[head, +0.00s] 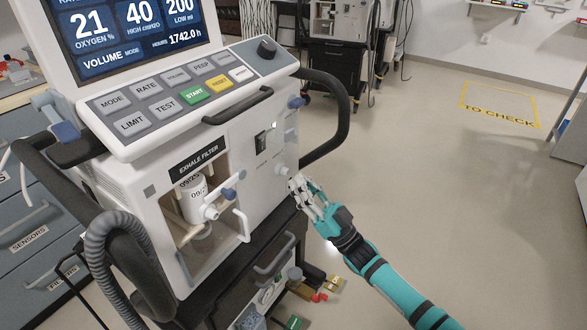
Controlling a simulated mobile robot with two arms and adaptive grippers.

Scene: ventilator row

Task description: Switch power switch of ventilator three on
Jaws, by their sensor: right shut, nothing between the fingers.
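A white ventilator (130,160) stands close in front of me in the head view, with its screen (140,30) lit. A dark switch (261,143) sits on its front panel, right of the exhale filter compartment; it looks like a power switch, but its position is too small to read. My right gripper (296,186) is shut and empty, at the lower right edge of the front panel, below and right of the switch. I cannot tell whether its fingertips touch the panel. My left gripper is out of view.
A black handle (238,106) and a curved black rail (340,112) stick out from the ventilator. Grey drawers (30,225) stand at left. Another ventilator (340,22) on a black cart is at the back. The floor (460,190) at right is clear.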

